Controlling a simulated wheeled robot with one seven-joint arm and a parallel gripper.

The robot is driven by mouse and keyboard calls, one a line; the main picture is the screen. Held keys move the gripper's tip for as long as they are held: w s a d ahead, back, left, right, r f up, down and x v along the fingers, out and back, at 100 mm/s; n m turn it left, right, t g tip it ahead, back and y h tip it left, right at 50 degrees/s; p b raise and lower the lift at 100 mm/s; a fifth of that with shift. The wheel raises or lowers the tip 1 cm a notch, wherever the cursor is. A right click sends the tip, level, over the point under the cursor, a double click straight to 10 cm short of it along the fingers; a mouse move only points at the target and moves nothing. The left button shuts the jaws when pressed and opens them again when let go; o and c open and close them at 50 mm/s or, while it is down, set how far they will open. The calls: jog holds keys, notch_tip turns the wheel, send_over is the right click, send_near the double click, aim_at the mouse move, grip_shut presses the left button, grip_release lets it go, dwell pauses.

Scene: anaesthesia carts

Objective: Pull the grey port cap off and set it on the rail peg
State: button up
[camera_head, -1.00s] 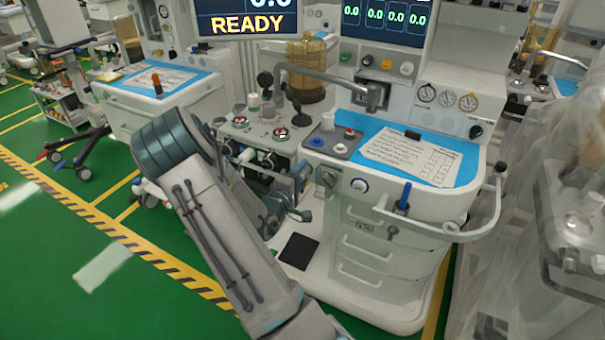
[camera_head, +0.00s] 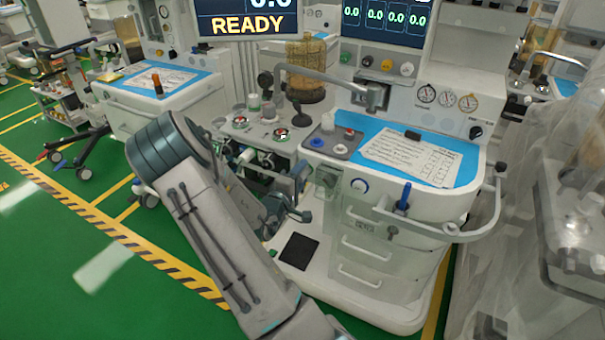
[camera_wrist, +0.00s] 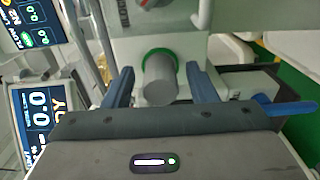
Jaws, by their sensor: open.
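The grey port cap (camera_wrist: 161,82) is a short cylinder in the middle of the wrist view. A green ring (camera_wrist: 158,54) shows around its far end, against a pale panel. My gripper (camera_wrist: 160,71) is open, with one blue finger on each side of the cap and a visible gap on both sides. In the head view my arm hides most of the gripper, and I cannot make out the cap. A blue upright piece (camera_head: 404,197) stands at the cart's front rail (camera_head: 455,235); it may be the rail peg, but I cannot be sure.
The white cart (camera_head: 365,245) has drawers and a blue top with a paper sheet (camera_head: 412,157). A grey box (camera_wrist: 237,83) and a blue bar (camera_wrist: 285,107) lie close right of the gripper in the wrist view. Clear plastic sheeting hangs at the right. Green floor is open at left.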

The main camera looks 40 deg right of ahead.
grip_shut()
jog(key=shift+a, duration=0.1)
jog(key=shift+p+v, duration=0.45)
jog(key=shift+v, duration=2.45)
jog(key=shift+s, duration=0.1)
jog(key=shift+r, duration=0.15)
notch_tip(320, 180, up, 10)
jog(key=p, duration=0.9)
